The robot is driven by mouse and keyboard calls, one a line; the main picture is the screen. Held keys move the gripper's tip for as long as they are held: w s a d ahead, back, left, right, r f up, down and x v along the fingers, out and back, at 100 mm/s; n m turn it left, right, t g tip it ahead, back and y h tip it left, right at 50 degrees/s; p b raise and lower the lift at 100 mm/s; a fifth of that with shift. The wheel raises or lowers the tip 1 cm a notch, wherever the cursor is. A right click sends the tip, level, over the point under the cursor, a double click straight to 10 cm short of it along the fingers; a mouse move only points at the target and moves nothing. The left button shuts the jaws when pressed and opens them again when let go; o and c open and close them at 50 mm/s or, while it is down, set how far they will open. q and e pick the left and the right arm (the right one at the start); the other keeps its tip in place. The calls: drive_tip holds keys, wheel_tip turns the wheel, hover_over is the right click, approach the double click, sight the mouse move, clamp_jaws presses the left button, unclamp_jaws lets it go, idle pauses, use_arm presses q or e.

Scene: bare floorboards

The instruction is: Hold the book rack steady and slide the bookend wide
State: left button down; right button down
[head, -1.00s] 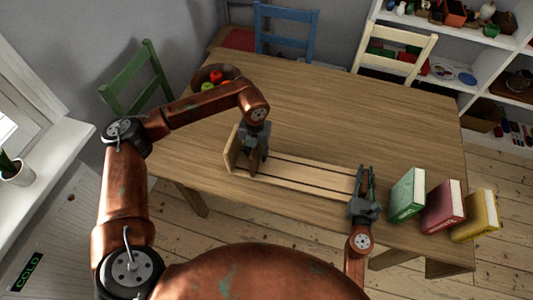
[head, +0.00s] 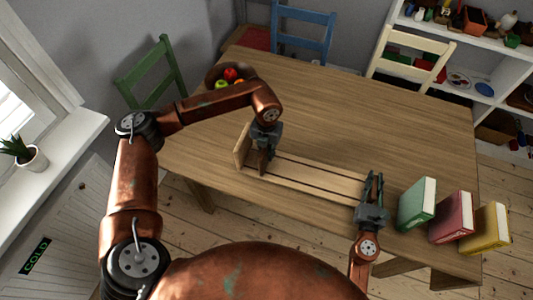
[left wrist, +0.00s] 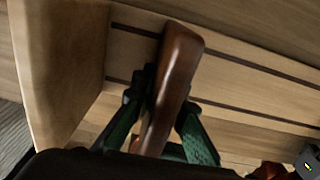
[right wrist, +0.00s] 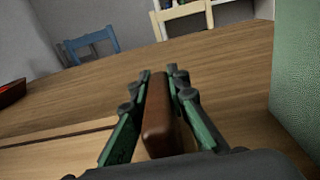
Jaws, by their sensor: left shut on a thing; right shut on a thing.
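The book rack (head: 310,178) is a long pale wooden base with dark slots and an upright end panel (head: 243,148) at its left end. It lies near the table's front edge. My left gripper (head: 264,150) is shut on the dark brown bookend (left wrist: 178,70), which stands on the slotted base just right of the end panel; the panel also shows in the left wrist view (left wrist: 62,65). My right gripper (head: 373,188) is at the rack's right end. It is shut on a brown wooden handle (right wrist: 157,120), mostly hidden in the head view.
A green book (head: 417,204), a red book (head: 452,216) and a yellow book (head: 486,228) stand right of my right gripper. A fruit bowl (head: 213,72) sits at the table's far left. The table (head: 360,115) behind the rack is clear.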

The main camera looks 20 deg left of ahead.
use_arm(q)
drive_tip(key=d, duration=1.3)
drive_tip(key=shift+w+d, duration=0.25)
drive_tip(key=shift+d, duration=0.05)
use_arm(e)
drive_tip(key=shift+a, duration=0.15)
use_arm(q)
drive_tip(key=c, duration=1.9)
unclamp_jaws()
drive_tip(key=shift+a, duration=0.2)
drive_tip(key=shift+c, duration=0.2)
wheel_tip(320, 180, up, 12)
use_arm(e)
drive_tip(key=shift+d, duration=0.2)
drive_tip(key=c, duration=1.8)
unclamp_jaws()
